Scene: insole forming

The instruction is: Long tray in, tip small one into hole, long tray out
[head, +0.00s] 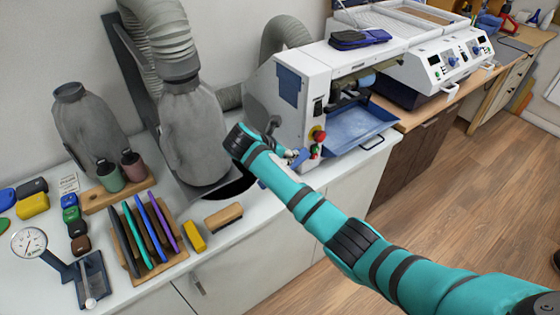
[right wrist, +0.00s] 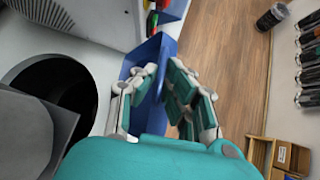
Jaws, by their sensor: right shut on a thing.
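The long blue tray (head: 362,128) sits under the front of the white machine, its open top up. My right gripper (head: 288,155) is beside the machine's near corner, right of the round hole (head: 240,184) in the white counter. It is shut on a smaller blue tray (head: 301,158), mostly hidden by the fingers in the head view. In the right wrist view the fingers (right wrist: 165,88) close around this small tray (right wrist: 147,52), which looks tilted. The dark hole (right wrist: 70,82) lies to its left there. My left gripper is not in view.
A grey plate (right wrist: 28,130) partly overlaps the hole. The machine's red button (head: 318,135) is close to my gripper. Open floor (right wrist: 222,50) lies beyond the counter edge.

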